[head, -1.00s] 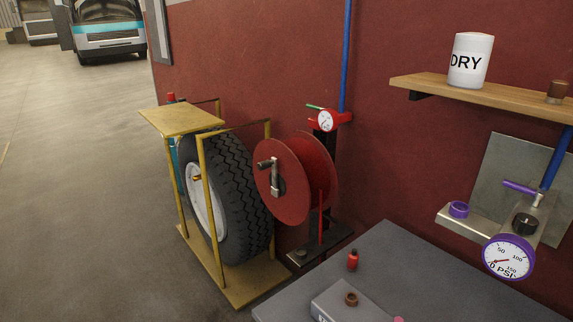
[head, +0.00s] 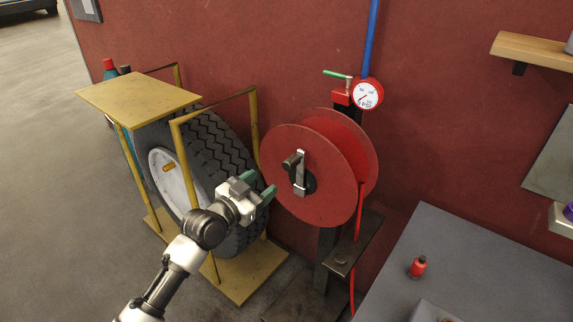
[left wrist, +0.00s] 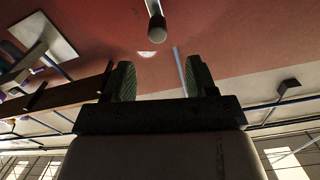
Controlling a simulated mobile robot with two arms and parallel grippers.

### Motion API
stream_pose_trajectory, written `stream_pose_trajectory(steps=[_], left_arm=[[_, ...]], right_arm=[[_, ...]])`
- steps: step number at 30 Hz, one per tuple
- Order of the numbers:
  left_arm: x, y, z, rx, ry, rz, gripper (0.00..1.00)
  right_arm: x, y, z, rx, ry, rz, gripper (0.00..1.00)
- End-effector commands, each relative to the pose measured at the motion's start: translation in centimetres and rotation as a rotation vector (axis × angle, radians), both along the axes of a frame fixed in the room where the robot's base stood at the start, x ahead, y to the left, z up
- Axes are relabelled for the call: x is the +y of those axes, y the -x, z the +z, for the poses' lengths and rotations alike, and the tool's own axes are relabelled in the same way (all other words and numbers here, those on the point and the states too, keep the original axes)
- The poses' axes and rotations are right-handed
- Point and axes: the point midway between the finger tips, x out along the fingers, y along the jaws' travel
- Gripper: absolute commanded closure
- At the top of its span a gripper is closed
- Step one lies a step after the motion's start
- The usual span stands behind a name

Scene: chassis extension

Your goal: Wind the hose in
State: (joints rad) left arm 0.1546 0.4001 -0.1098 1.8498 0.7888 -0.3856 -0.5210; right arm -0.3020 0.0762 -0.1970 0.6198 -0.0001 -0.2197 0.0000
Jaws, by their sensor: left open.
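The red hose reel (head: 312,190) stands by the wall with its round face toward me. Its crank (head: 299,175) has a dark handle (head: 291,163) that sticks out near the hub. A red hose (head: 353,285) hangs from the reel's right side; its lower end is hidden behind the bench. My left gripper (head: 260,184) is open and empty, just left of the reel and apart from the crank. In the left wrist view, its green fingers (left wrist: 162,80) are spread, with a rounded dark handle (left wrist: 157,25) beyond them. My right gripper is not in view.
A tyre (head: 215,145) in a yellow frame (head: 140,97) stands close on the left. A red gauge (head: 367,94) with a green lever sits above the reel. A grey bench (head: 450,240) with a small red bottle (head: 418,267) is at right. Open floor lies far left.

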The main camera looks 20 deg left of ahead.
Motion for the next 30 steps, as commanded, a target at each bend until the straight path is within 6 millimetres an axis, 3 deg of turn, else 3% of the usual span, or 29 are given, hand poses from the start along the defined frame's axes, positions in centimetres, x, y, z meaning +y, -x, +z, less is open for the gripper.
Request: stream_pose_trajectory(steps=[15, 21, 30], left_arm=[[-3.0, -8.2, 0.1, 0.0, 0.002, 0.0, 0.43], [-3.5, -9.5, 0.0, 0.001, 0.001, 0.0, 0.43], [-3.6, -9.7, 0.0, 0.0, 0.001, 0.0, 0.43]], right_arm=[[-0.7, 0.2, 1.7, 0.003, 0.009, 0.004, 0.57], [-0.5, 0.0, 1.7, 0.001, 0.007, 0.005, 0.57], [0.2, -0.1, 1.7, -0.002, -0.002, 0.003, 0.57]])
